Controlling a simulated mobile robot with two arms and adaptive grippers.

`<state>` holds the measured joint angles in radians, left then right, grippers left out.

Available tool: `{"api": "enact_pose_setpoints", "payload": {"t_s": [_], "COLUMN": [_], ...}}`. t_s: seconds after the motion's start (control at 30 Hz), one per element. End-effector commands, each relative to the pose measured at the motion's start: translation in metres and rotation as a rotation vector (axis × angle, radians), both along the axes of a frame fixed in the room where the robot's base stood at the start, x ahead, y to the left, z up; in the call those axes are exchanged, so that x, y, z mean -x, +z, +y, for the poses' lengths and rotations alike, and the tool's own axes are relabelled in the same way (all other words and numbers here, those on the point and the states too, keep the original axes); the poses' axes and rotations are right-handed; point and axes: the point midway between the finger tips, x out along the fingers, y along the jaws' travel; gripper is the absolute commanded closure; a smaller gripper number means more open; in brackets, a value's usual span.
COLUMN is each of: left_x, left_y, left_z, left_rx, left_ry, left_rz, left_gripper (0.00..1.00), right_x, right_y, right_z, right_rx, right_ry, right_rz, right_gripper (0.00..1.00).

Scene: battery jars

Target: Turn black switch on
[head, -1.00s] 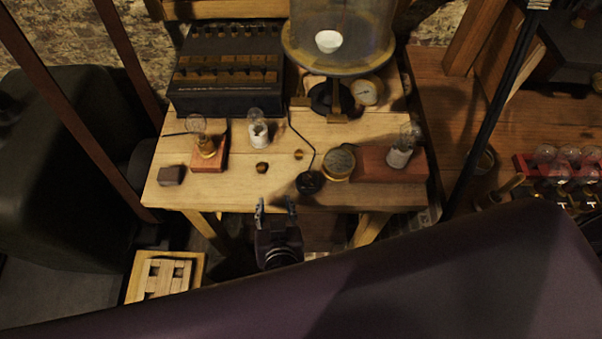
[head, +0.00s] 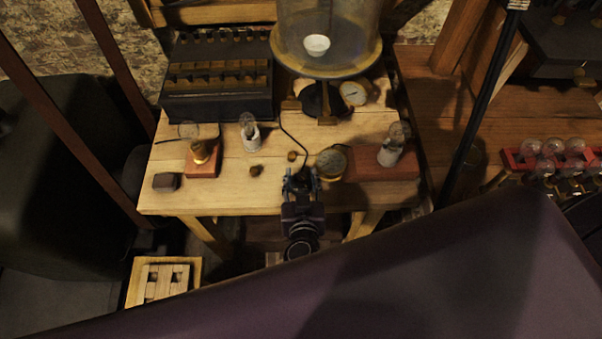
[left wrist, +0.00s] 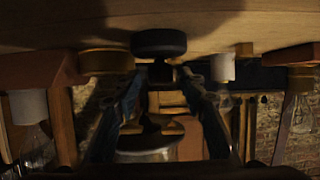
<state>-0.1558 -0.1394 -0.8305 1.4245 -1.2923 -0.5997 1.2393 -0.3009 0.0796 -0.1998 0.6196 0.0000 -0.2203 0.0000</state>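The black switch (left wrist: 158,42) is a small round dark knob near the front edge of the wooden table (head: 230,198). A thin dark wire runs back from it in the head view. My left gripper (head: 301,182) is at the table's front edge, right at the switch, and mostly hides it in the head view. In the left wrist view the left gripper (left wrist: 160,78) has its two fingers apart, with the switch just beyond the tips, near the middle. I cannot tell whether a finger touches it. My right gripper is not in view.
A round brass gauge (head: 331,163) sits close right of the gripper, beside a red block (head: 370,166) with a bulb. Another bulb stands on a red base (head: 203,163) at left. A glass jar (head: 325,40) and a black box (head: 217,80) stand behind.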

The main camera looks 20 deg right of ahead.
Motion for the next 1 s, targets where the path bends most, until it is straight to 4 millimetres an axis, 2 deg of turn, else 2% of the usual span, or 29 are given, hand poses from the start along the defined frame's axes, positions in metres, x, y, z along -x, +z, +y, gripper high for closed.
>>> {"api": "enact_pose_setpoints", "payload": {"t_s": [0.37,0.7,1.0], "left_x": [-0.0047,-0.0044,-0.0046], "left_y": [-0.0022,-0.0022,-0.0011], "left_z": [-0.001,-0.001,-0.0004], "left_rx": [0.0,-0.001,-0.001], "left_ry": [0.0,0.0,-0.024], "left_rz": [0.0,0.0,0.0], "left_gripper": [0.62,0.99,1.0], "right_x": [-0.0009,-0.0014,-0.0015], "right_y": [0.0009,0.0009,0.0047], "right_z": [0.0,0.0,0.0], "right_rx": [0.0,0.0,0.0], "right_ry": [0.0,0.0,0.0], "right_rz": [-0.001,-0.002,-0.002], "right_gripper": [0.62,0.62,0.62]}}
